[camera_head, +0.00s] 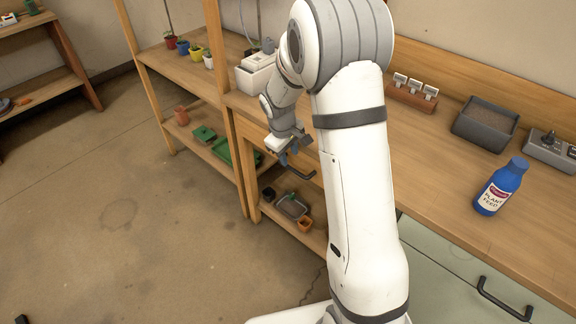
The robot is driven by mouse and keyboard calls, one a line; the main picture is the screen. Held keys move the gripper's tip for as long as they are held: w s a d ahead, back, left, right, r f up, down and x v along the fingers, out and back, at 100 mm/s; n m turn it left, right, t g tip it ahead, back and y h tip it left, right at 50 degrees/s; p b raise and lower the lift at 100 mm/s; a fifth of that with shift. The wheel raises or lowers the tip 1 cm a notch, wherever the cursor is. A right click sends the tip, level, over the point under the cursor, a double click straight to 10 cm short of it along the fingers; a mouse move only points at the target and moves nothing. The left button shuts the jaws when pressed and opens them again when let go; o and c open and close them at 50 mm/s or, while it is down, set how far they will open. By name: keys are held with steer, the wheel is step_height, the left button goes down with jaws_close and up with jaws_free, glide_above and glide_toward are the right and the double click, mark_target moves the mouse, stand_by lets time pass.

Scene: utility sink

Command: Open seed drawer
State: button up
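No label shows which one is the seed drawer.
The bench top (430,150) holds a blue plant feed bottle (499,187), a grey soil tray (486,124) and a white sink-like box (257,72). A lower shelf under the drawer holds a tray (292,205) and small pots.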

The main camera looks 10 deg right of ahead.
mark_target(292, 169)
steer(key=f, duration=0.4)
steer(key=d+f, duration=0.1)
steer(key=f, duration=0.1)
steer(key=shift+w+f, duration=0.1)
steer(key=shift+w, duration=0.25)
jaws_close()
